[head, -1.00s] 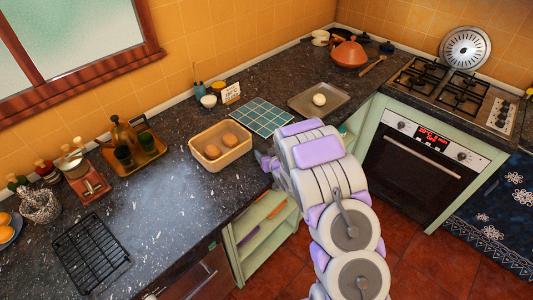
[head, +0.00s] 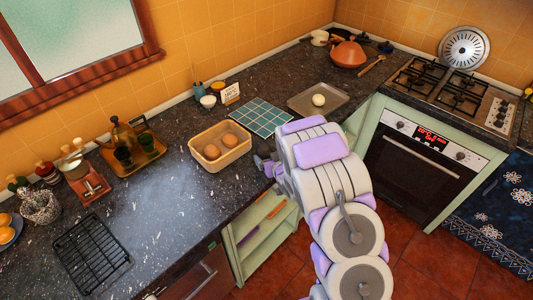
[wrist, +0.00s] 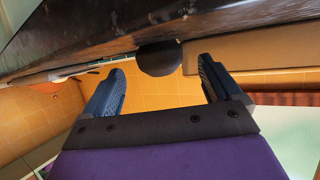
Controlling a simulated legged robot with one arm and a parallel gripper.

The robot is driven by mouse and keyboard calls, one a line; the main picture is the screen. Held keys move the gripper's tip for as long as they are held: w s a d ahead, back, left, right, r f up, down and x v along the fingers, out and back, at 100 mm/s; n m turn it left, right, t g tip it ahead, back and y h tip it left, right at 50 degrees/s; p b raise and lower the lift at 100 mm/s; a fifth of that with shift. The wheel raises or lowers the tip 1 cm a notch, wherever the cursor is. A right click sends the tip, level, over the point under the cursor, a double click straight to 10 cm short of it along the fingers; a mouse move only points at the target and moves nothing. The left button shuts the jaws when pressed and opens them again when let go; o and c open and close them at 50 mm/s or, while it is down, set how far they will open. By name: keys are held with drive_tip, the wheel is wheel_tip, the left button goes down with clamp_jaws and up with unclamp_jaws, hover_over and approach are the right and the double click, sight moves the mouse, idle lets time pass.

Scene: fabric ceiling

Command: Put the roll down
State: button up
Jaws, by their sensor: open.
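Two brown rolls (head: 211,152) (head: 229,140) lie in a tan rectangular container (head: 222,163) on the dark counter. A pale round piece (head: 318,100) lies on a grey tray (head: 333,105) at the back right. My gripper (head: 265,165) is low at the counter's front edge, just right of the container, partly hidden by my arm. In the wrist view my gripper (wrist: 160,66) is open, its two dark blue fingers spread apart. A dark rounded thing (wrist: 158,58) shows beyond and between the fingertips; I cannot tell what it is or whether they touch it.
A teal tiled mat (head: 262,118) lies between the container and the tray. A black rack (head: 92,253) lies at the left. Open shelves (head: 262,228) lie below.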

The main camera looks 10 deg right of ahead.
drive_tip(key=s+d+r+m+g+h, duration=0.1)
drive_tip(key=s+d+r+g+h, duration=0.1)
drive_tip(key=s+r, duration=0.5)
drive_tip(key=s+d+r+m+g+h, duration=0.1)
drive_tip(key=s+d+r+g, duration=0.4)
drive_tip(key=s, duration=0.8)
wheel_tip(320, 180, up, 2)
drive_tip(key=shift+s+r+h+p, duration=0.15)
drive_tip(key=shift+h+p, duration=0.25)
drive_tip(key=shift+h, duration=0.5)
drive_tip(key=shift+o, duration=0.2)
drive_tip(key=s+a+r+g, duration=0.2)
drive_tip(key=s+r, duration=0.1)
drive_tip(key=s, duration=0.7)
drive_tip(key=s+a+r+g+y, duration=0.1)
drive_tip(key=s+a+r+g, duration=0.1)
drive_tip(key=s, duration=0.8)
drive_tip(key=s+a+r+g+y, duration=0.1)
drive_tip(key=s+a+r+g, duration=0.2)
drive_tip(key=s, duration=0.7)
drive_tip(key=shift+r+g, duration=0.4)
drive_tip(key=shift+r, duration=0.5)
drive_tip(key=shift+o, duration=0.3)
drive_tip(key=shift+s+a+r, duration=0.1)
drive_tip(key=shift+s+a, duration=0.1)
drive_tip(key=shift+s, duration=0.1)
drive_tip(key=shift+a, duration=0.1)
